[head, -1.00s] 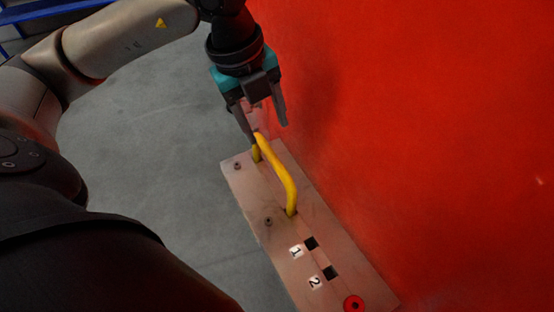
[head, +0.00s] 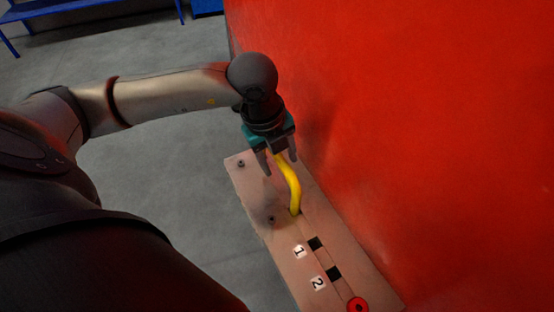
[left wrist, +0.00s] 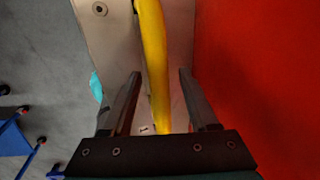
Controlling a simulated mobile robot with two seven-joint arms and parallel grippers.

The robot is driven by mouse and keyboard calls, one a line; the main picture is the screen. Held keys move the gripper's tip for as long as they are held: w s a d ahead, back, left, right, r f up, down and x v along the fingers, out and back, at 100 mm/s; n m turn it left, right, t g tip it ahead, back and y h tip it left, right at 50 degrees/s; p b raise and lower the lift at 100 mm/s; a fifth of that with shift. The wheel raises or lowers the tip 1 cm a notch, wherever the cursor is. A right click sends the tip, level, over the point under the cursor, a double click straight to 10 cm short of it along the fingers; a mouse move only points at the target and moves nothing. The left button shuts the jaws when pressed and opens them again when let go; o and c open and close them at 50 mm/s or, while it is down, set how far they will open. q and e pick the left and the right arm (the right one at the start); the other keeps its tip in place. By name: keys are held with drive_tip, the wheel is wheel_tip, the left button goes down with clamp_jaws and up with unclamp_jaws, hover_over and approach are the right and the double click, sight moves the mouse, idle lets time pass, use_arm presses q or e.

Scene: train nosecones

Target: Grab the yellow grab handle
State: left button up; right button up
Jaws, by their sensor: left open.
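The yellow grab handle (head: 292,190) is a bent bar on a pinkish metal plate (head: 262,187) beside the red wall. Its near end meets the plate; its far end is hidden under my gripper in the head view. My left gripper (head: 279,172) is open over the far part of the handle, with its fingers pointing down. In the left wrist view, the yellow handle (left wrist: 154,60) runs between the two spread fingers (left wrist: 158,75), with gaps on both sides. It looks untouched by either finger. My right gripper is not in view.
The red wall (head: 420,120) rises close along the plate's right side. Labels 1 and 2 (head: 318,283), black squares and a red round part (head: 357,304) are on the near plate. Grey floor (head: 180,170) lies open to the left. A blue frame (head: 90,10) stands far back.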

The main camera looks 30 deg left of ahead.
use_arm(q)
drive_tip(key=shift+w+d+f, duration=0.1)
drive_tip(key=shift+w+f, duration=0.05)
drive_tip(key=shift+f, duration=0.7)
drive_tip(key=shift+c, duration=0.2)
clamp_jaws()
drive_tip(key=shift+r, duration=0.1)
idle(0.4)
